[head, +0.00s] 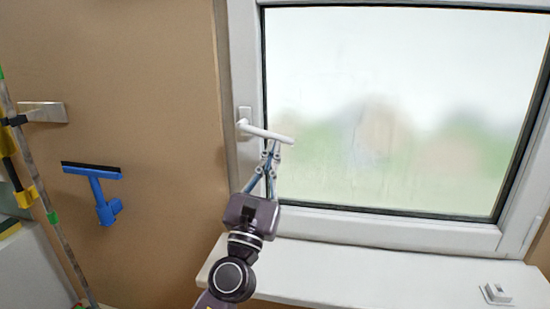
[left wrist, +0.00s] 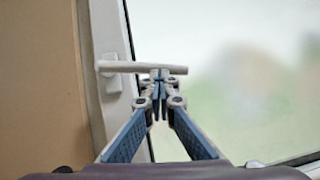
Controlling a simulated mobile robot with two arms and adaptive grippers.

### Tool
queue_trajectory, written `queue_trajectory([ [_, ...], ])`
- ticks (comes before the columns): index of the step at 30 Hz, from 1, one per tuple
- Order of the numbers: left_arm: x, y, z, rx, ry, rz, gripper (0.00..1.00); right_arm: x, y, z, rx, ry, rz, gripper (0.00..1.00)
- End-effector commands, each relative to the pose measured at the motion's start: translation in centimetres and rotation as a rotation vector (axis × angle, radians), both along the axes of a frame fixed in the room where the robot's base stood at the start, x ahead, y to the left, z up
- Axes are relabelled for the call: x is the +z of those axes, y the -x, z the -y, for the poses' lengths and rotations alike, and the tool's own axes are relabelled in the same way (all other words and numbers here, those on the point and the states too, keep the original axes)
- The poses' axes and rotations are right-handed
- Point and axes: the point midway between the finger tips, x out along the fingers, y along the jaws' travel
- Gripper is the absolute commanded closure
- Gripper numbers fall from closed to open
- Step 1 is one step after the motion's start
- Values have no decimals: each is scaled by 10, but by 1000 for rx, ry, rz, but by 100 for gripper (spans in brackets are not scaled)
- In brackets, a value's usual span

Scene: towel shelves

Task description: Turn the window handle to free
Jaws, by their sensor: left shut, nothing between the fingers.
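The white window handle (head: 266,132) sits on the left side of the window frame (head: 247,80). Its lever points right, tilted slightly down, over the edge of the frosted pane (head: 390,110). In the left wrist view the handle (left wrist: 130,67) lies nearly level across the top of the fingers. My left gripper (head: 272,147) is shut and empty, with its fingertips right at the lever, just below it. In the left wrist view the fingertips (left wrist: 160,75) meet at the lever; whether they touch it I cannot tell. My right gripper is not in view.
A white sill (head: 340,277) runs below the window, with a small white object (head: 496,293) at its right end. A blue squeegee (head: 100,192) and a metal bracket (head: 45,112) are on the brown wall (head: 150,60). A striped pole (head: 52,215) stands at the far left.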

Motion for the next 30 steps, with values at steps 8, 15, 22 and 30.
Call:
queue_trajectory([
  [8,11,2,6,-2,52,-17,100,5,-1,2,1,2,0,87],
  [15,14,2,8,-2,51,-17,100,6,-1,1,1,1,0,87],
  [22,15,3,8,-2,50,-17,100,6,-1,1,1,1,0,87],
  [30,14,2,7,-2,49,-16,100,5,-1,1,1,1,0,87],
])
